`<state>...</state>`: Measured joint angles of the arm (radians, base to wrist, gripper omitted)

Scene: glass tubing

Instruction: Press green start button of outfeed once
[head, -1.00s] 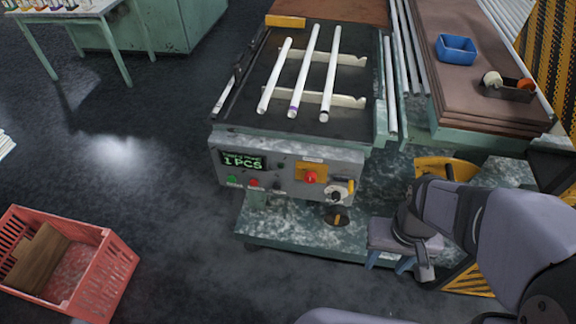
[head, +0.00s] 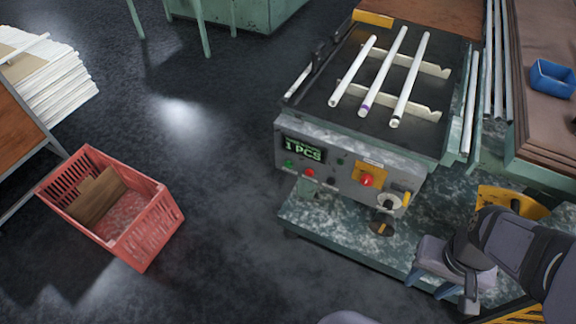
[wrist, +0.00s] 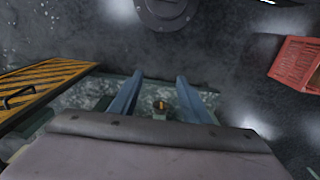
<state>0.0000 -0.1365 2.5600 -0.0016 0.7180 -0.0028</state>
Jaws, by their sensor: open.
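The outfeed's grey control panel (head: 345,172) faces front below the machine top. The green button (head: 289,164) is at its left end, under a display (head: 303,149) that reads "1 PCS". A red button (head: 309,172) is just right of the green one. A larger red knob on a yellow plate (head: 367,180) is further right. My gripper (head: 437,277) is to the right of and below the panel in the head view, well apart from the green button. In the wrist view its two blue fingers (wrist: 156,98) are spread with nothing between them.
Three white tubes (head: 381,75) lie on the machine's dark top. A rotary selector (head: 390,203) sits at the panel's right end. A red crate (head: 150,232) stands on the floor at left. A blue bin (head: 553,78) is at the right.

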